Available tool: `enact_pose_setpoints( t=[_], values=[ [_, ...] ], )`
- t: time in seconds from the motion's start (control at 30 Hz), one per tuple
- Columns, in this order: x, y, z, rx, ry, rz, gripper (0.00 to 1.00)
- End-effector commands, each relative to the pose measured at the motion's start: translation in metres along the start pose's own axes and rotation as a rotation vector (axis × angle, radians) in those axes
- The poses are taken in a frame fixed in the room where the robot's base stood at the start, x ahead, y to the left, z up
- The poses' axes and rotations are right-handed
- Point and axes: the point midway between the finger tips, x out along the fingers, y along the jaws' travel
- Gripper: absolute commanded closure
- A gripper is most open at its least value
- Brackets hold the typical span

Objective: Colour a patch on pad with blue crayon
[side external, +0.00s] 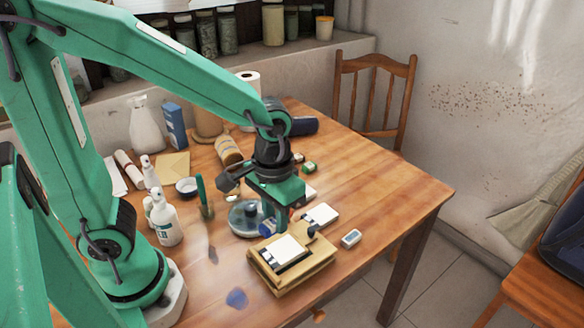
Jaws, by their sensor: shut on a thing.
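My gripper (279,222) points down over the table, just behind a wooden block or box (305,276). It is shut on a small blue thing (267,230), which looks like the blue crayon; the fingers hide much of it. A white pad (286,248) with a dark edge lies on top of the wooden box, in front of and a little right of the gripper. I cannot tell whether the crayon touches the pad. No blue mark shows clearly on the pad.
A round clear dish (246,218) stands left of the gripper. A white card-like thing (320,214) and a small white block (351,238) lie to the right. Bottles (166,220) stand at the left. A blue object (237,298) lies near the front. The table's right side is clear.

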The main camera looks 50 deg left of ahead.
Motion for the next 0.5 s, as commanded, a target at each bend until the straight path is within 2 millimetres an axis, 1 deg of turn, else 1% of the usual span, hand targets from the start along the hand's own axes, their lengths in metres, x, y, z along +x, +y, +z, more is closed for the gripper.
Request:
enact_pose_setpoints(
  t=[0.27,0.5],
  values=[
    [0.003,0.000,0.002,0.000,-0.002,-0.001,0.96],
    [0.020,0.000,0.002,0.000,-0.003,-0.001,0.96]
  ],
)
